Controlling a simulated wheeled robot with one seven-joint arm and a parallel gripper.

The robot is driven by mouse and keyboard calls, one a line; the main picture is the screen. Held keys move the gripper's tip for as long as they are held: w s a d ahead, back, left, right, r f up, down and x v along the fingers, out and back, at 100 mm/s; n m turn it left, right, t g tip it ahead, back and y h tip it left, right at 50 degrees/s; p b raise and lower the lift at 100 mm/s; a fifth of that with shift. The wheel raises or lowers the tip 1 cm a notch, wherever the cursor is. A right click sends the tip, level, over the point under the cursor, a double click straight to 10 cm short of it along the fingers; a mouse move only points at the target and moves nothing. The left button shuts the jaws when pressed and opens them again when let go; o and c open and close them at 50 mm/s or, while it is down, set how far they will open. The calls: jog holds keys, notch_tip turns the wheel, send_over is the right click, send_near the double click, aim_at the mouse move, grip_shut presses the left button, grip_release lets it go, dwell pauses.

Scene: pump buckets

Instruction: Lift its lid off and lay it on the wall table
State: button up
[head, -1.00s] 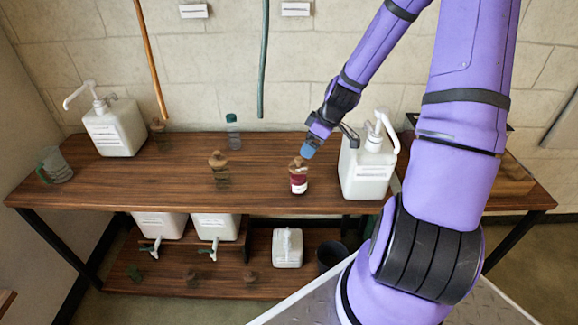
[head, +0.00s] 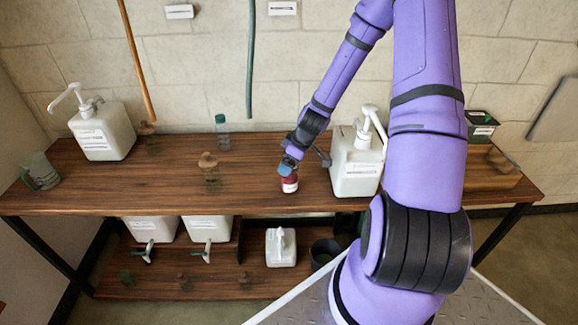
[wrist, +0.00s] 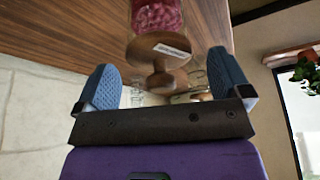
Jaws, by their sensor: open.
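A small clear jar with red contents (head: 290,186) stands on the brown wooden wall table (head: 110,185), left of a white pump bucket. Its wooden lid (wrist: 152,50), with a pale label and a round knob, is on the jar in the wrist view; the jar (wrist: 155,16) shows beyond it. My gripper (head: 289,166) is at the top of the jar and hides the lid in the head view. In the wrist view the blue fingers of my gripper (wrist: 162,66) are open, one on each side of the knob, with gaps beside it.
The white pump bucket (head: 357,165) stands close right of my gripper. A knobbed jar (head: 209,168), a small bottle (head: 222,133), another pump bucket (head: 103,132) and a clear jug (head: 40,172) stand to the left. The tabletop between the knobbed jar and the red jar is clear.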

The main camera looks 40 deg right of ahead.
jog(key=shift+w+a+f, duration=0.15)
jog(key=shift+f, duration=0.4)
jog(key=c, duration=1)
jog(key=shift+r, duration=0.2)
